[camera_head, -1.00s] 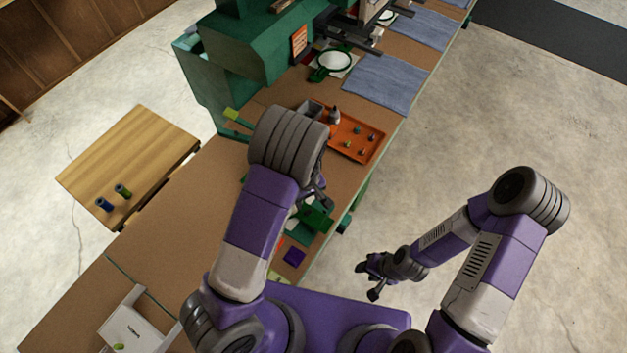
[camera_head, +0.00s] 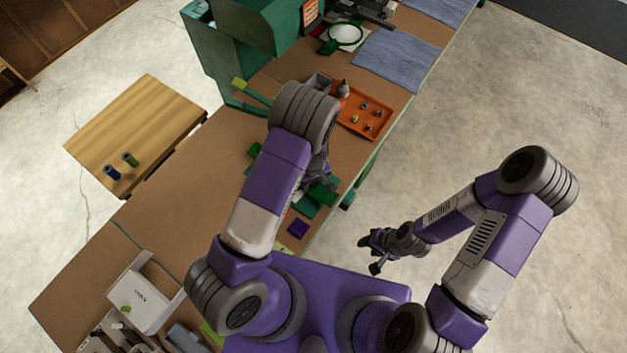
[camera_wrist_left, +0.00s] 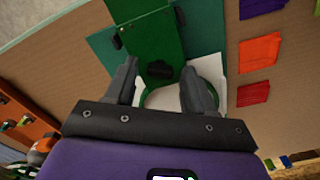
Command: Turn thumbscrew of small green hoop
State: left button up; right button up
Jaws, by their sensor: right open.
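In the left wrist view a green plate-like holder (camera_wrist_left: 150,30) carries a dark knob (camera_wrist_left: 160,72). Below it a green curved rim (camera_wrist_left: 146,98), apparently the small hoop, lies over white cloth (camera_wrist_left: 208,68). My left gripper (camera_wrist_left: 162,92) is open, its two dark fingers either side of the rim, below the knob; I see nothing gripped. In the head view the left gripper (camera_head: 322,180) is partly hidden by its own arm, above green parts (camera_head: 308,206) on the bench. My right gripper (camera_head: 376,251) is open and empty, off the bench edge over the floor.
An orange tray (camera_head: 362,122) with small parts lies beyond the left gripper. Another green hoop (camera_head: 345,36) with white cloth and blue cloths (camera_head: 396,58) lie farther back. Coloured patches (camera_wrist_left: 258,52) lie beside the holder. A wooden side table (camera_head: 135,130) carries two spools.

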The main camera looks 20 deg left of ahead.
pick_arm(q)
jog(key=c, duration=0.9)
jog(key=shift+m, duration=0.3)
jog(key=m+b, duration=0.2)
jog(key=m, duration=0.3)
jog(key=shift+m+b, duration=0.3)
grip_shut()
jog(key=m+b, duration=0.2)
jog(key=m, duration=0.3)
jog(key=shift+m, duration=0.3)
jog(key=o, duration=1)
grip_release()
jog(key=shift+o, duration=0.2)
